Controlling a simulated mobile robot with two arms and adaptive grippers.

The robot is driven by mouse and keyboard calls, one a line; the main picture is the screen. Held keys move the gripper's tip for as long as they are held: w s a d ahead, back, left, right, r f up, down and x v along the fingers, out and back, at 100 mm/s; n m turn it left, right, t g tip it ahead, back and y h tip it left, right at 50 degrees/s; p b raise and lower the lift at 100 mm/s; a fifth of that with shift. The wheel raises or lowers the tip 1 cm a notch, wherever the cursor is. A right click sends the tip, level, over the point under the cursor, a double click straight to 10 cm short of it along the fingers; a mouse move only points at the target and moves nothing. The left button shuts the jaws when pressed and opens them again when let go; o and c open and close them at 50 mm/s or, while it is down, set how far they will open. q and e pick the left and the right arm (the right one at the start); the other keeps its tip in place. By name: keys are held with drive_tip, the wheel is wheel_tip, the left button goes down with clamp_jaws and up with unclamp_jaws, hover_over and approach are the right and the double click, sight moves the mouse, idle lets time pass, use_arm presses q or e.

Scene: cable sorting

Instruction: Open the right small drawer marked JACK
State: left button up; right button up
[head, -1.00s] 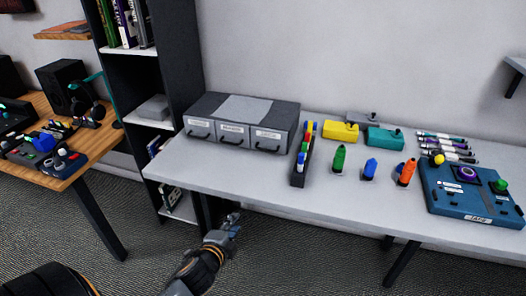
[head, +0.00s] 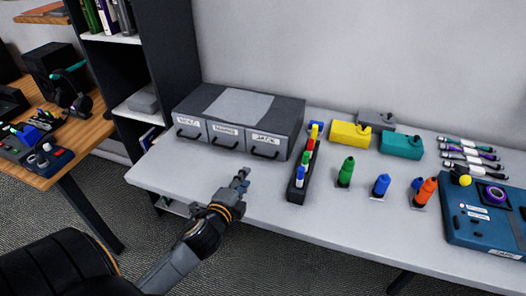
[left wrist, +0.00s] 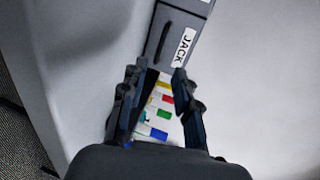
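The grey drawer unit (head: 240,115) stands at the back left of the white table, with three small drawers side by side, each with a dark handle and a white label. The right drawer, marked JACK (head: 267,145), is shut; its label and handle also show at the top of the left wrist view (left wrist: 168,30). My left gripper (head: 241,180) is in front of and below this drawer, over the table's front part, apart from the handle. In the left wrist view its two fingers (left wrist: 155,95) are spread with nothing gripped between them. My right gripper is not in view.
A dark rack of coloured markers (head: 297,190) stands just right of the drawer unit, close to my left gripper. The tabletop left of the rack is clear.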

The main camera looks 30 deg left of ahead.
use_arm(q)
drive_tip(key=shift+w, duration=0.35)
drive_tip(key=x, duration=0.4)
drive_tip(key=shift+r+p, duration=0.2)
drive_tip(key=shift+p, duration=0.1)
drive_tip(key=x, duration=0.7)
drive_tip(key=shift+f, duration=0.1)
drive_tip(key=shift+w+a+f, duration=0.1)
drive_tip(key=shift+w+f, duration=0.05)
drive_tip(key=shift+w, duration=0.35)
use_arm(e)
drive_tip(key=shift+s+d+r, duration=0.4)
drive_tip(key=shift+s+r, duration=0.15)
use_arm(q)
drive_tip(key=shift+c, duration=0.9)
clamp_jaws()
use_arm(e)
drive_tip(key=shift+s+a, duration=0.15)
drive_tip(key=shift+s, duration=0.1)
